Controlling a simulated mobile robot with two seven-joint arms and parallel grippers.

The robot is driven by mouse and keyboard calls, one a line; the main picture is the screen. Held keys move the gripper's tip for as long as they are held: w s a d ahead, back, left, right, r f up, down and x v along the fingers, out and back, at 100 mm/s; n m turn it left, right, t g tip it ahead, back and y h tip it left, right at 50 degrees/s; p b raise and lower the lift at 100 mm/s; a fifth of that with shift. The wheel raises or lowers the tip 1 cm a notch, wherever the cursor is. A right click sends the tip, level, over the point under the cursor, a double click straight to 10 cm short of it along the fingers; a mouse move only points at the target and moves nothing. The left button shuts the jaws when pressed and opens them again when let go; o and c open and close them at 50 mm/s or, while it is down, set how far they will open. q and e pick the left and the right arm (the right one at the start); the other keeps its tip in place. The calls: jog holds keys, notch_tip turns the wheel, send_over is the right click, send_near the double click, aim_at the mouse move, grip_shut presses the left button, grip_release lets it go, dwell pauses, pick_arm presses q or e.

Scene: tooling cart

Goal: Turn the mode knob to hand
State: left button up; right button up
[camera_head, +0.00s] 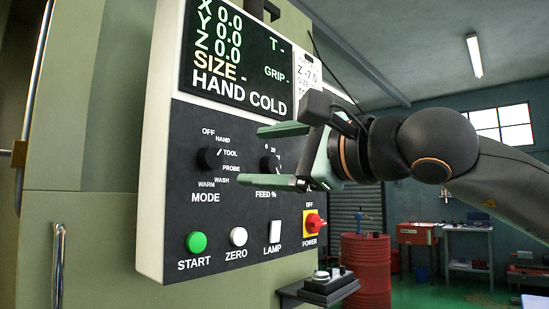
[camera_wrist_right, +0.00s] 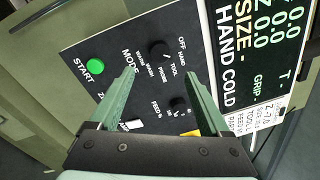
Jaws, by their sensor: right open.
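The mode knob (camera_head: 208,159) is a round black knob on the dark control panel, ringed by the labels OFF, HAND, TOOL, PROBE, WASH and WARM. Its light mark seems to point to the upper right, near TOOL; I cannot tell its exact setting. My right gripper (camera_head: 266,156) is open and empty, to the right of the knob and apart from it, in front of the feed knob. In the right wrist view the mode knob (camera_wrist_right: 159,52) shows just beyond the gap between the open fingertips (camera_wrist_right: 159,75). My left gripper is not in view.
The panel also bears a feed knob (camera_head: 270,164), partly covered by my fingers, a green START button (camera_head: 196,242), a ZERO button (camera_head: 238,236), a LAMP switch (camera_head: 275,231) and a red POWER switch (camera_head: 314,222). The screen (camera_head: 235,60) above reads HAND COLD. A red drum (camera_head: 367,262) stands behind.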

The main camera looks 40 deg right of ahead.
jog(key=shift+s+d, duration=0.1)
jog(key=shift+s, duration=0.9)
